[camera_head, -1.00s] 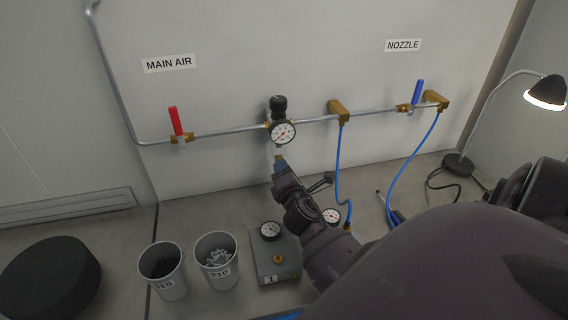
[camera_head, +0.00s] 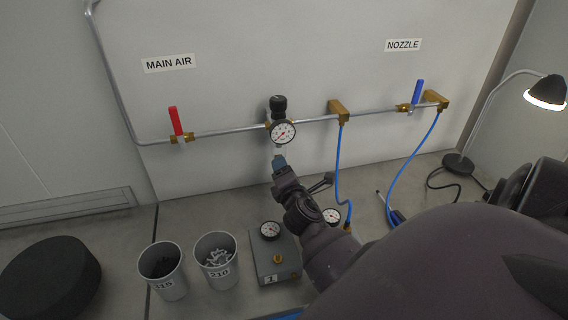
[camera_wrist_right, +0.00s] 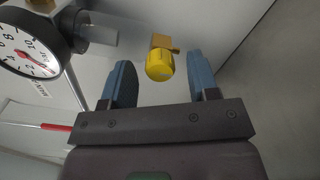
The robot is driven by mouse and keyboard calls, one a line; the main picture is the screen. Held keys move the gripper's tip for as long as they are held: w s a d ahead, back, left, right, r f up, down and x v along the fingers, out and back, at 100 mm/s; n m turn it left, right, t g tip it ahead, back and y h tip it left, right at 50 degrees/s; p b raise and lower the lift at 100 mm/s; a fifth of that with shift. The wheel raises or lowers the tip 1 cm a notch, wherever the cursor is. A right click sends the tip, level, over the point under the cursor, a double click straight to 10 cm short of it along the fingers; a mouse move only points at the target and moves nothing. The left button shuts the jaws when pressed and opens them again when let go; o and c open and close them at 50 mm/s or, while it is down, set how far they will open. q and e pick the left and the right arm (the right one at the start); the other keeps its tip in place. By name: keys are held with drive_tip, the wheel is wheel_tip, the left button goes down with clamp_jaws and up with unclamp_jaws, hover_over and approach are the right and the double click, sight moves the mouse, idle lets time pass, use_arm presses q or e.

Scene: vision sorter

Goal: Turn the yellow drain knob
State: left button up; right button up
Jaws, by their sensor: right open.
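The yellow drain knob (camera_wrist_right: 160,66) shows in the right wrist view, below a brass fitting (camera_wrist_right: 161,41). My right gripper (camera_head: 279,163) is open, its two blue fingers on either side of the knob in the wrist view. My left gripper is not in view.
A pipe on the wall carries a red-handled valve (camera_head: 175,122) and a blue-handled valve (camera_head: 417,92). Blue hoses (camera_head: 341,165) hang to the right of my gripper. Two cups (camera_head: 216,262), a grey box (camera_head: 275,255) and a lamp (camera_head: 545,92) stand on the bench.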

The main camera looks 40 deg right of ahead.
drive_tip(key=b+v, duration=0.1)
drive_tip(key=v, duration=0.9)
drive_tip(key=shift+s+a, duration=0.15)
drive_tip(key=shift+s, duration=0.25)
